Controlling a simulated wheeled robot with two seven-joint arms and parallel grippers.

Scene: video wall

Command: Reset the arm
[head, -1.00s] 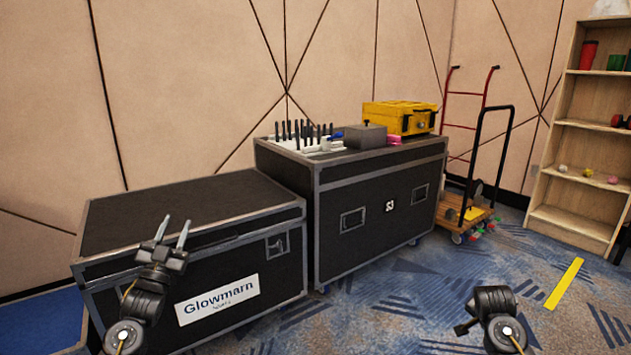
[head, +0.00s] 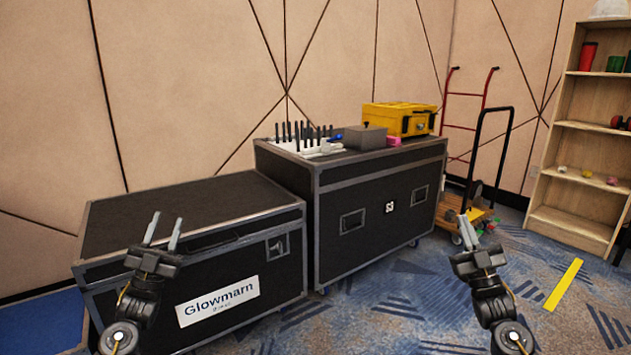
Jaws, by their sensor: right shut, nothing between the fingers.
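My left gripper (head: 163,232) is held up in front of the low black case. Its two fingers point up and stand apart with nothing between them, so it is open. My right gripper (head: 466,228) is raised at the right, over the carpet and in front of the trolley's foot. Its fingers point up, shut, with nothing held. Both grippers are clear of the furniture as far as I can see.
A low black case (head: 190,200) stands at the left. A taller black case (head: 370,200) beside it carries a yellow toolbox (head: 385,117), a grey box (head: 365,137) and several dark upright tools. A trolley (head: 476,140) and wooden shelf (head: 560,150) stand right. Carpet between is open.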

